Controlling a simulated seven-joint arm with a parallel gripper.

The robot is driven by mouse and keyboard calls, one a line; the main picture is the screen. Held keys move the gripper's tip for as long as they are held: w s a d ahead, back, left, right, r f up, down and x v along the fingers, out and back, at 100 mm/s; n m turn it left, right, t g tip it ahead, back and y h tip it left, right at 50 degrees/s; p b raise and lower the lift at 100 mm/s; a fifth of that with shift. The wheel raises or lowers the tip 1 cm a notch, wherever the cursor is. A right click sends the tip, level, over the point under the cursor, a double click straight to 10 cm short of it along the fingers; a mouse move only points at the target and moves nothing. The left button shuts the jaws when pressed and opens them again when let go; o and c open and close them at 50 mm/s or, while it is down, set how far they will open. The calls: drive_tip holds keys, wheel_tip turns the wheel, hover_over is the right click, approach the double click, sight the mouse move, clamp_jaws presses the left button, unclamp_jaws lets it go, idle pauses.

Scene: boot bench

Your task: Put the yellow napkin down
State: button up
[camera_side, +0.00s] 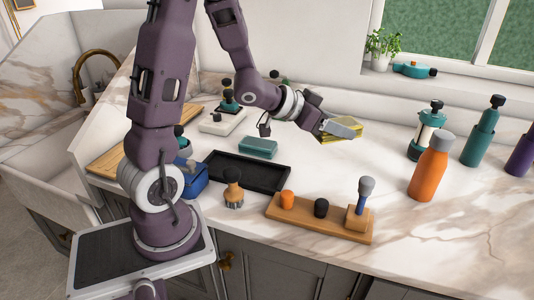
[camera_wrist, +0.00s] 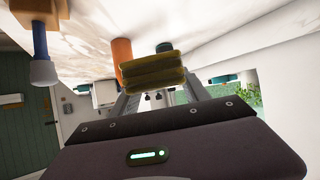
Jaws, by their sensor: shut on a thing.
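The yellow napkin (camera_side: 352,132) is a folded, layered olive-yellow pad at the back middle of the counter in the side view. My gripper (camera_side: 338,127) is shut on it, with a grey finger across its top. In the wrist view the napkin (camera_wrist: 152,72) lies between the two fingers of my gripper (camera_wrist: 155,92). The fingers hide part of it. I cannot tell whether its underside touches the marble counter (camera_side: 400,240).
An orange bottle (camera_side: 430,168), a teal-and-white jar (camera_side: 427,132) and a teal bottle (camera_side: 480,135) stand to the right. A black tray (camera_side: 268,180), a teal box (camera_side: 258,147) and a wooden board (camera_side: 335,225) lie nearer. Bare marble lies between napkin, board and orange bottle.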

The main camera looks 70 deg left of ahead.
drive_tip(key=s+a+f+n+g+y, duration=0.1)
drive_tip(key=s+a+f+n+y, duration=0.15)
drive_tip(key=a, duration=0.75)
drive_tip(key=s+a+f+n+g+y, duration=0.15)
drive_tip(key=a+n+y, duration=0.25)
drive_tip(key=a, duration=0.6)
drive_tip(key=s+a+f+n+g+y, duration=0.1)
drive_tip(key=s+a+n+y, duration=0.25)
drive_tip(key=a, duration=0.65)
drive_tip(key=f, duration=0.9)
drive_tip(key=shift+w+f, duration=0.15)
drive_tip(key=shift+w, duration=0.2)
drive_tip(key=shift+f, duration=0.15)
drive_tip(key=o, duration=1.4)
drive_tip(key=shift+o, duration=0.4)
drive_tip(key=shift+d, duration=0.1)
